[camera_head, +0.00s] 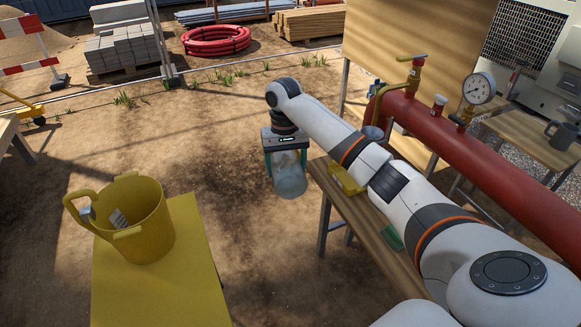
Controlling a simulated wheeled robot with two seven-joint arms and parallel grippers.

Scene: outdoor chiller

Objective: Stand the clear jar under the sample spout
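My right gripper (287,163) hangs at the end of the white arm from the right, over bare ground left of the wooden bench (341,203). Its fingers are on both sides of the clear jar (290,182), which it holds in the air. The jar is rounded and glassy; its upper part is hidden by the gripper. A brass valve with a yellow handle (413,72) sits on the red pipe (457,147), right of and beyond the jar. I cannot clearly make out the spout outlet. My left gripper is out of view.
A yellow bucket (140,225) with small items inside stands on a yellow stand (190,292) at the left. A yellow object (345,179) and a green one (392,238) are on the bench beside my arm. A pressure gauge (478,88) rises from the pipe.

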